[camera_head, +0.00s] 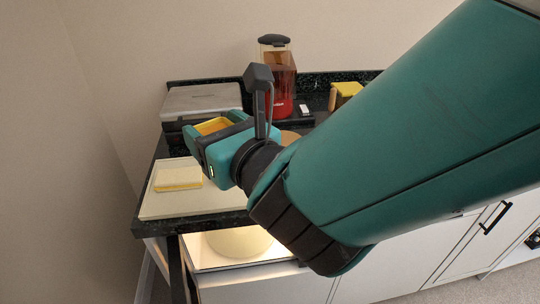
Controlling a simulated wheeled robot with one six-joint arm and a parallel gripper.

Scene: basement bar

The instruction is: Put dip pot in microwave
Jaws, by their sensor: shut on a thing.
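My gripper (213,132) is above the left part of the counter, its teal jaws shut on a small yellow-orange open-topped pot, which looks like the dip pot (212,126). The jaws and wrist hide most of its sides. No microwave can be named for certain. Below the counter's front edge is an open, lit, pale compartment (207,262) with a round cream thing (240,241) in it; I cannot tell whether this is the microwave. A flat silver-grey appliance (200,99) stands at the back left, behind the gripper.
A pale board (158,207) with a yellow and cream block (178,178) lies on the dark counter (150,229). A red jar-like appliance (283,80) stands at the back. A yellow block (347,90) is right of it. My arm hides much of the counter's right side and cabinets (400,270).

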